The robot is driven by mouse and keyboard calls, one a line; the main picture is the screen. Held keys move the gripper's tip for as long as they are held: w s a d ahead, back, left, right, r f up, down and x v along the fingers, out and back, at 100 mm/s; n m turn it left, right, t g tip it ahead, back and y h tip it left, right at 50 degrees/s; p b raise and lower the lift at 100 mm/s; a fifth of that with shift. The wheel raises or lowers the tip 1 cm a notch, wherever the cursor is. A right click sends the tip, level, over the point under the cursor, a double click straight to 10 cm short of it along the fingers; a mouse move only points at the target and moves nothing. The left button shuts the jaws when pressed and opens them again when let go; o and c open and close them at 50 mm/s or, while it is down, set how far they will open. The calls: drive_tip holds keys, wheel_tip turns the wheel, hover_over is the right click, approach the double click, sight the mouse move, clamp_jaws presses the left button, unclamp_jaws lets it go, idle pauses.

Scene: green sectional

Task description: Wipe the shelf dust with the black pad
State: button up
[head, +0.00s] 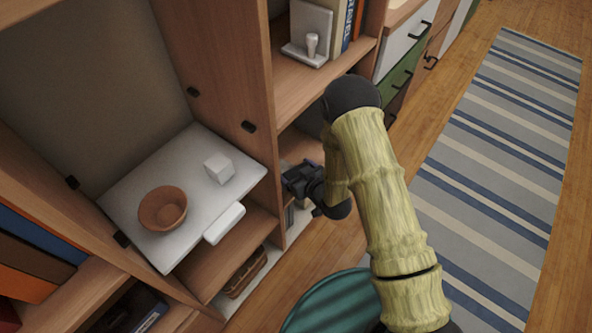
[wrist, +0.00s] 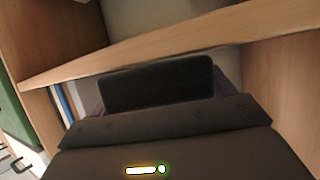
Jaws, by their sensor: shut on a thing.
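My gripper (head: 300,178) is at the front of the wooden shelf unit, by the opening right of the white board. In the wrist view it is shut on the black pad (wrist: 158,84), a flat dark rectangle with rounded corners. The pad is below the wooden shelf board (wrist: 175,42) in that picture; I cannot tell whether it touches any surface. In the head view the pad cannot be told apart from the dark gripper. No dust can be made out in either view.
A white board (head: 185,225) to the left holds a brown bowl (head: 148,211) and a white cube (head: 219,168). A bookend (head: 313,30) with books stands on the shelf above. A wicker basket (head: 246,274) is low down. A striped rug (head: 500,150) lies right.

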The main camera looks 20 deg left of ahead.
sight(281, 166)
drive_tip(key=shift+f, duration=0.15)
drive_tip(key=shift+w+a, duration=0.35)
drive_tip(key=shift+a, duration=0.45)
drive_tip(key=shift+w+a, duration=0.3)
drive_tip(key=shift+a, duration=0.45)
drive_tip(key=shift+w+a+b, duration=0.2)
drive_tip(key=shift+w+a, duration=0.1)
drive_tip(key=shift+a, duration=0.4)
drive_tip(key=shift+w+a+b, duration=0.15)
drive_tip(key=shift+w+a, duration=0.1)
drive_tip(key=shift+a, duration=0.6)
drive_tip(key=shift+a, duration=0.1)
